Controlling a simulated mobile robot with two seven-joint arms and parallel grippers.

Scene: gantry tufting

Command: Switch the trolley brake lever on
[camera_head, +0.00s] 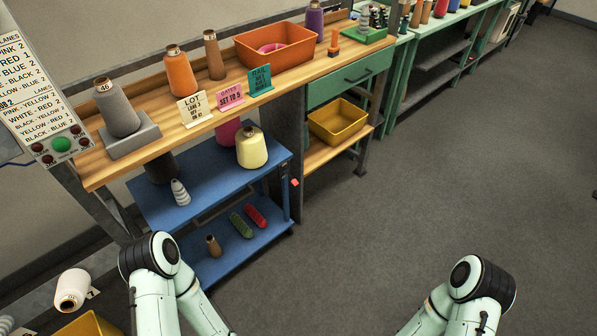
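The blue trolley (219,184) stands against the front of the wooden workbench, with an upper and a lower shelf. A small red piece (295,183) sticks out at its right side, next to the right corner post; it may be the brake lever, but it is too small to tell its position. Only the upper links of my two arms show at the bottom edge, left and right of the middle. Both of my grippers are out of the picture, so nothing shows of what they hold.
A cream cone (252,149) and a grey-white cone (180,193) stand on the trolley's top. Green (241,226) and red (255,216) spools and a brown cone (213,246) are on its lower shelf. The grey floor (420,200) to the right is clear.

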